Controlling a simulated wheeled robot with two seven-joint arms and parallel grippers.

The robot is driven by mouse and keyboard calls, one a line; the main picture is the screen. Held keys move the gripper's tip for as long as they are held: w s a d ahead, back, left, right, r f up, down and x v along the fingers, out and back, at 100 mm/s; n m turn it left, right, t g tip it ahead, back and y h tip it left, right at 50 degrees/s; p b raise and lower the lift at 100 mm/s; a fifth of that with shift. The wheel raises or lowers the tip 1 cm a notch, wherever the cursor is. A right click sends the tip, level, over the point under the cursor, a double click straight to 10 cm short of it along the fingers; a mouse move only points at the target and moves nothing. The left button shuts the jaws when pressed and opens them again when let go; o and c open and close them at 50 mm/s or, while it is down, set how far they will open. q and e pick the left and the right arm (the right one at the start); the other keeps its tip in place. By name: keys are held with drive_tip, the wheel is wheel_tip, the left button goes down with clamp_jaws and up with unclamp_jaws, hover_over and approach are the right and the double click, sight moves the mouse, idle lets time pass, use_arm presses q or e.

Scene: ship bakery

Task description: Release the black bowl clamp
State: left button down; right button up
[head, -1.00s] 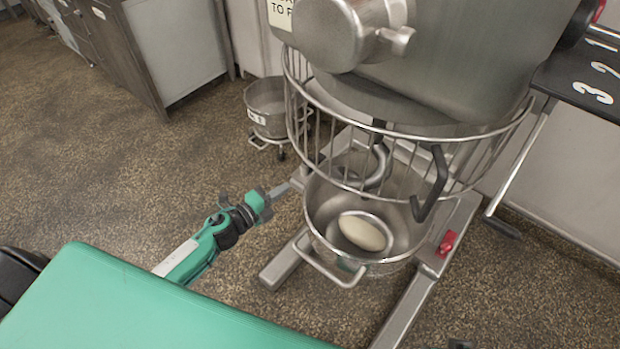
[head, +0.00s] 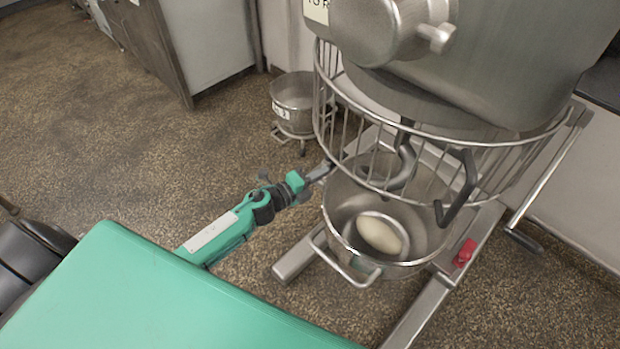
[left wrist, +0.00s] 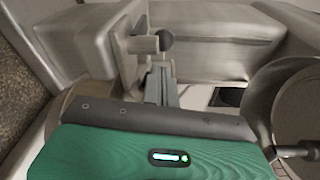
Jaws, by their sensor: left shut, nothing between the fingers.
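The steel mixing bowl (head: 408,268) sits in the mixer's frame under the wire guard, with a pale dough lump (head: 380,234) inside. My left gripper (head: 322,173) is shut and empty, at the left side of the bowl near its rim. In the left wrist view its closed fingers (left wrist: 161,86) point toward a metal bracket with a black knob (left wrist: 166,40), which looks like the black bowl clamp. The knob is just beyond the fingertips; whether they touch is unclear. In the head view, the clamp cannot be made out clearly. A red clamp (head: 465,252) sits right of the bowl.
The wire guard (head: 345,140) and black handle (head: 460,190) are above the bowl. The bowl's front handle (head: 345,268) sticks out toward me. A small steel bowl on a wheeled dolly (head: 293,100) stands behind. Floor at the left is open.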

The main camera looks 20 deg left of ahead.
sight(330, 176)
use_arm(q)
drive_tip(key=x, duration=0.3)
drive_tip(key=shift+w+d, duration=0.1)
drive_tip(key=shift+w, duration=0.15)
drive_tip(key=shift+w+d, duration=0.2)
drive_tip(key=shift+w, duration=0.2)
use_arm(e)
drive_tip(key=shift+r, duration=0.3)
drive_tip(key=shift+f, duration=0.2)
